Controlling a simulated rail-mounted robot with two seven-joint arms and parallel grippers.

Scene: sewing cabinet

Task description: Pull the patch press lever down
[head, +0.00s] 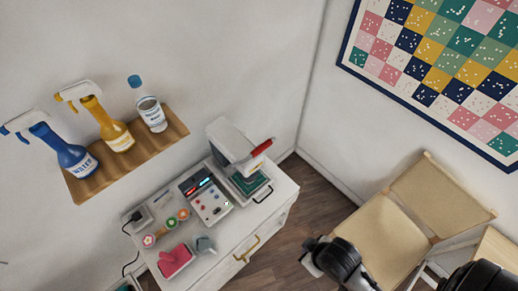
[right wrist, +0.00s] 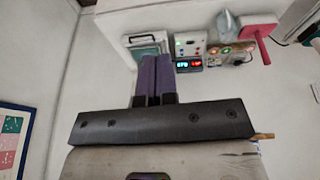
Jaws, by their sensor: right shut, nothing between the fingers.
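The patch press (head: 230,143) is white and stands at the back right of the white cabinet top. Its red lever (head: 262,147) sticks out to the right from the press head, raised above a green pad (head: 250,183). My right gripper shows in the right wrist view (right wrist: 155,62) with its two purple fingers side by side, shut and empty. In the head view my right arm is at the lower right, apart from the press and lever. The lever cannot be made out in the right wrist view. My left gripper is not in view.
A control box (head: 206,199) with lit displays stands beside the press. A pink item (head: 174,257), a grey item (head: 205,245) and several round colourful pieces lie to its left. A shelf (head: 90,185) with bottles hangs above. A beige chair (head: 390,235) stands right.

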